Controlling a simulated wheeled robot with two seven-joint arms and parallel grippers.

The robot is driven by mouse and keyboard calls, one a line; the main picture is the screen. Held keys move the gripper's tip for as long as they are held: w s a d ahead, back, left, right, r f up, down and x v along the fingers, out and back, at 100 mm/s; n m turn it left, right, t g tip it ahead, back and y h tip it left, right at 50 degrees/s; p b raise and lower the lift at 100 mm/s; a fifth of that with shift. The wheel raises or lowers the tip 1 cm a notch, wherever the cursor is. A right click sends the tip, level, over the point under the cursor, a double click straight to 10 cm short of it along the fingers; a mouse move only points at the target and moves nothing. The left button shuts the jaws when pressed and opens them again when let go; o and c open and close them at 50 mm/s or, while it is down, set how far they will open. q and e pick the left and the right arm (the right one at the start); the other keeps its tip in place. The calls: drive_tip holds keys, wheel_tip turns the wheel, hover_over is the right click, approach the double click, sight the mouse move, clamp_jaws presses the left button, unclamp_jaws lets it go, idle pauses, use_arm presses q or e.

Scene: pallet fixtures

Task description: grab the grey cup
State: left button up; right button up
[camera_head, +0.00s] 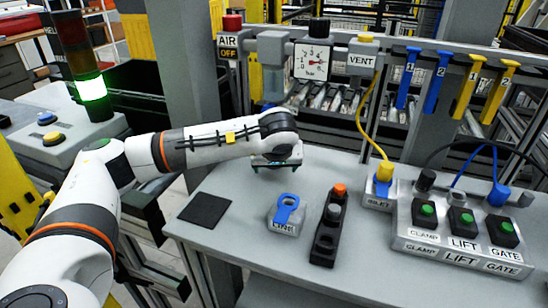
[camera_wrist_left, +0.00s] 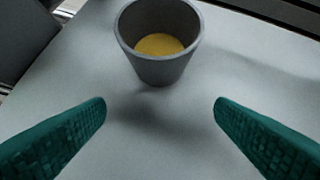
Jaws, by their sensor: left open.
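The grey cup (camera_wrist_left: 158,68) stands upright at the top middle of the left wrist view, with something yellow at its inside bottom. My left gripper (camera_wrist_left: 161,103) is open, its two teal fingers apart with bare tabletop between them. The cup is just beyond the fingertips, roughly centred between them and not touched. In the head view my left gripper (camera_head: 276,163) is low over the back left part of the grey table (camera_head: 240,238). I cannot make out the cup there; the wrist seems to hide it. My right gripper is in neither view.
A CLAMP/LIFT/GATE button box (camera_head: 461,240) is at right. An air panel with a gauge (camera_head: 312,62) stands behind.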

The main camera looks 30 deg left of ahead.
use_arm(q)
drive_tip(key=shift+w+a, duration=0.4)
drive_tip(key=shift+w, duration=0.1)
drive_tip(key=w+a, duration=0.1)
drive_tip(key=w, duration=0.1)
drive_tip(key=w+a+f+b, duration=0.1)
drive_tip(key=shift+w+a, duration=0.35)
drive_tip(key=shift+w, duration=0.05)
drive_tip(key=c, duration=1.1)
drive_tip(key=shift+r, duration=0.25)
